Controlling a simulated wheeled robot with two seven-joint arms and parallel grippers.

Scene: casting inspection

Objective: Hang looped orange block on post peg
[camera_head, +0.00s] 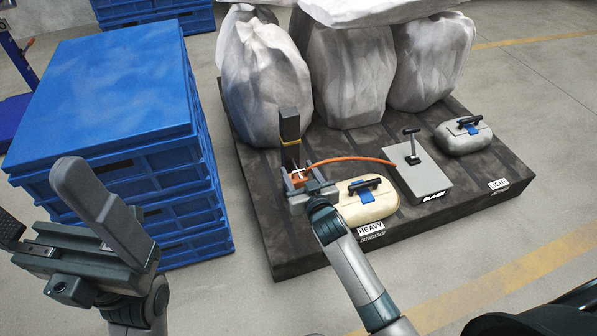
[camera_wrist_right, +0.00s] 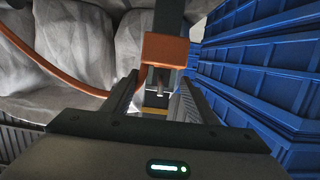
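The orange block (camera_head: 301,178) is at my right gripper (camera_head: 305,179), with an orange cable (camera_head: 350,160) running from it to the grey box (camera_head: 422,178). In the right wrist view the block (camera_wrist_right: 165,48) stands in front of the dark post. A lower orange part (camera_wrist_right: 152,112) fills the gap between the fingers (camera_wrist_right: 158,95); the gripper looks shut on it. The dark post (camera_head: 290,125) with a yellow band rises just behind the gripper. A small peg-like part (camera_wrist_right: 159,75) shows below the block's upper part; whether it passes through the loop is unclear. My left gripper (camera_head: 45,205) is open and empty.
The dark platform (camera_head: 262,232) also carries a cream HEAVY case (camera_head: 368,206), a grey LIGHT case (camera_head: 463,137) and large wrapped sacks (camera_head: 262,80). Stacked blue crates (camera_head: 110,90) stand left, close to the post. Floor in front is clear.

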